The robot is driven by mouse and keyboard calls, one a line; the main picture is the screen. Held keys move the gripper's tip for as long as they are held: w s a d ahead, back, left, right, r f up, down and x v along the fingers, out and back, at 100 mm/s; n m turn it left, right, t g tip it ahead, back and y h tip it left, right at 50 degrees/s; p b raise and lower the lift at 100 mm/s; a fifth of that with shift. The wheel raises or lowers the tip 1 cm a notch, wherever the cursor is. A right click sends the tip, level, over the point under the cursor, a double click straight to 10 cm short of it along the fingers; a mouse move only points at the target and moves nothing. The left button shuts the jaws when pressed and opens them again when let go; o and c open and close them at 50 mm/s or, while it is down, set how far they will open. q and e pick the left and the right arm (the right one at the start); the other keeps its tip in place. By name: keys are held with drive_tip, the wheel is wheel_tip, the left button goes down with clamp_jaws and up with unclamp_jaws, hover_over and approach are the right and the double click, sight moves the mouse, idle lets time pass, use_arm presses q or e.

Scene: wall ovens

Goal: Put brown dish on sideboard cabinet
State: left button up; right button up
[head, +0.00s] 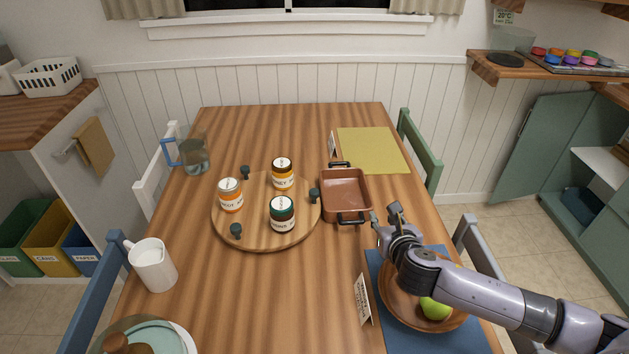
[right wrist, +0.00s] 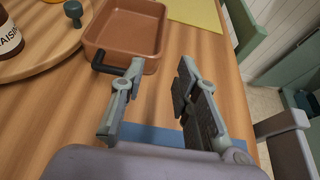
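The brown dish (head: 345,196) is rectangular with a dark handle at each short end, and lies empty on the wooden table. It also shows at the top of the right wrist view (right wrist: 128,28). My right gripper (head: 384,216) is open and empty, just right of the dish's near end. In the right wrist view its fingers (right wrist: 160,75) are spread, with the left fingertip close to the dish's near handle; I cannot tell if they touch. My left gripper is not in view. A wood-topped cabinet (head: 45,115) stands at the left; I cannot tell if it is the sideboard.
A round board (head: 265,238) with several jars lies left of the dish. A wooden bowl (head: 395,308) with a green apple (head: 435,308) is under my right arm. A white mug (head: 152,265) and glass pitcher (head: 193,155) stand left. Chairs surround the table.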

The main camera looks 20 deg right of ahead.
approach(368, 190)
drive_tip(key=v, duration=0.2)
drive_tip(key=shift+s+a, duration=0.2)
drive_tip(key=shift+s, duration=0.25)
drive_tip(key=x, duration=0.3)
drive_tip(key=shift+w+f, duration=0.15)
drive_tip(key=shift+w, duration=0.05)
drive_tip(key=shift+x, duration=1.15)
drive_tip(key=shift+w+d, duration=0.1)
drive_tip(key=shift+w, duration=0.15)
drive_tip(key=shift+b+x, duration=0.4)
drive_tip(key=shift+x, duration=1.95)
drive_tip(key=shift+w+d, duration=0.2)
drive_tip(key=shift+w, duration=0.05)
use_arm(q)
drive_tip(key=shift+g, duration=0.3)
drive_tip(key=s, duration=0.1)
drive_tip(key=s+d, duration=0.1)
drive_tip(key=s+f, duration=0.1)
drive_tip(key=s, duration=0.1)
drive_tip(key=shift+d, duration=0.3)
use_arm(e)
drive_tip(key=shift+w, duration=0.1)
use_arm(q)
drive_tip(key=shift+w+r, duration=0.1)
use_arm(e)
drive_tip(key=shift+c, duration=0.3)
